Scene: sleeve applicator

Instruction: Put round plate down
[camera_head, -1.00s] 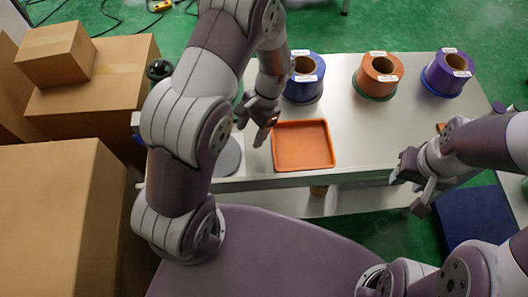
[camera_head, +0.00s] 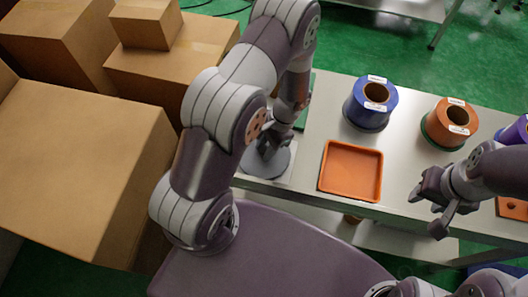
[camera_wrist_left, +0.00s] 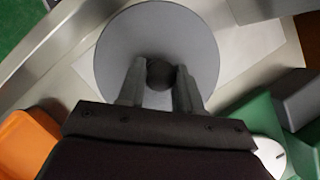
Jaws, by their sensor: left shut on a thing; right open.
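The round plate (camera_head: 274,163) is a grey disc at the left end of the table, over a pale square base. In the left wrist view the round plate (camera_wrist_left: 112,50) has a dark round knob (camera_wrist_left: 160,73) at its middle. My left gripper (camera_wrist_left: 160,85) is shut on this knob from above. In the head view my left gripper (camera_head: 268,148) partly covers the disc. Whether the disc touches the base cannot be told. My right gripper (camera_head: 440,205) is open and empty above the table's front edge at the right.
An orange tray (camera_head: 350,188) lies just right of the plate. A blue spool (camera_head: 368,112), an orange spool (camera_head: 446,128) and a purple spool (camera_head: 516,132) stand along the table's back. Cardboard boxes (camera_head: 75,150) stand left of the table.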

